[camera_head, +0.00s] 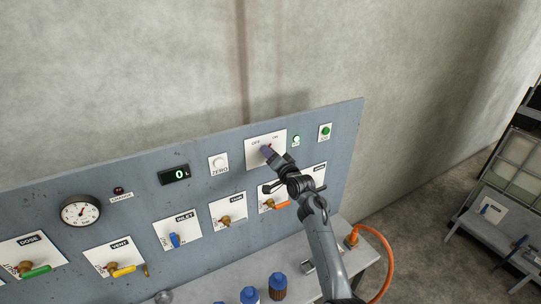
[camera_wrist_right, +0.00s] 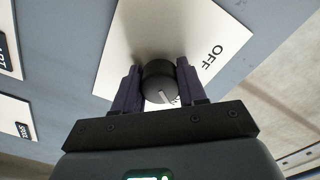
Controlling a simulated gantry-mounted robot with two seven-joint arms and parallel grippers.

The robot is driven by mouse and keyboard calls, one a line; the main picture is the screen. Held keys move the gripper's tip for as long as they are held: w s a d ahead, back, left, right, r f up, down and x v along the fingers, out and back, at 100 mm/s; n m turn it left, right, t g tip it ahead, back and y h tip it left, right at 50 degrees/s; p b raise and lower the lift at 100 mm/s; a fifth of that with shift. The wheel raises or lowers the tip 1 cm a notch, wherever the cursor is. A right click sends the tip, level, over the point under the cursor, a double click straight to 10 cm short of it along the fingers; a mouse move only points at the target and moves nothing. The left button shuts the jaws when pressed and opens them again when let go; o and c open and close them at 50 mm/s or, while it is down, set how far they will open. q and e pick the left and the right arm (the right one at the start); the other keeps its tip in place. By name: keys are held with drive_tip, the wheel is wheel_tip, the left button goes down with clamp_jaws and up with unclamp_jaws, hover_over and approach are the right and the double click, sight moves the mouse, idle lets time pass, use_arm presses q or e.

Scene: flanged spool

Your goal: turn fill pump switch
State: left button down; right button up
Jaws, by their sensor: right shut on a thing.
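The switch plate (camera_head: 257,144) is white with OFF and ON lettering, high on the right part of the grey-blue panel. Its black round knob (camera_wrist_right: 158,80) shows in the right wrist view, with OFF printed on the plate (camera_wrist_right: 187,35) beside it. My right gripper (camera_head: 268,152) covers the knob in the head view. In the right wrist view the right gripper (camera_wrist_right: 160,88) has its two dark fingers closed on either side of the knob. A pale mark shows on the knob's face, close to my gripper. My left gripper is not in view.
On the panel (camera_head: 200,198) are a ZERO button (camera_head: 218,162), a green button (camera_head: 325,131), a display (camera_head: 174,174), a gauge (camera_head: 81,211) and several coloured valve handles. Blue-capped bottles (camera_head: 278,284) stand on the bench below. An orange hose (camera_head: 388,262) hangs at the right.

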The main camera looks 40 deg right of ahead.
drive_tip(key=shift+f, duration=0.1)
drive_tip(key=o, duration=1.1)
drive_tip(key=shift+c, duration=0.2)
drive_tip(key=s+a+b, duration=0.1)
drive_tip(key=s+b, duration=0.1)
drive_tip(key=s, duration=0.8)
drive_tip(key=shift+s+a+b, duration=0.3)
drive_tip(key=shift+a+b, duration=0.1)
